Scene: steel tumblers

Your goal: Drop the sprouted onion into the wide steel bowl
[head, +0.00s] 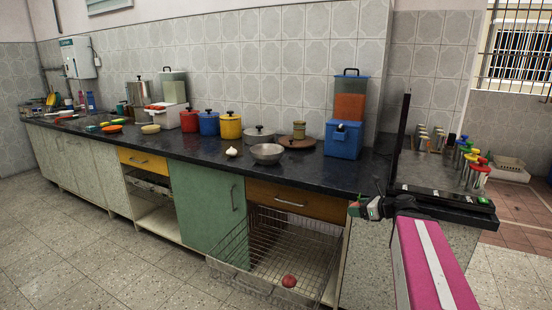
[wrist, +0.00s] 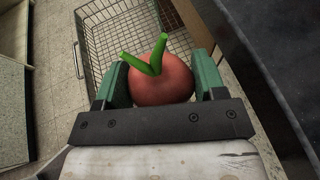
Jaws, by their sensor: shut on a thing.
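The sprouted onion (wrist: 162,82) is round and reddish with two green shoots. In the wrist view it sits between the two green fingers of my gripper (wrist: 162,85), which is shut on it. The wide steel bowl (head: 267,154) stands upright on the dark counter, to the left of and beyond my gripper. Its inside looks empty.
The wire basket (head: 235,247) juts out below the drawer, with a round reddish thing (head: 289,281) in it. Around the bowl are a white garlic-like bulb (head: 232,152), a lidded pan (head: 258,135), a brown round lid (head: 297,143) and a blue box (head: 343,141).

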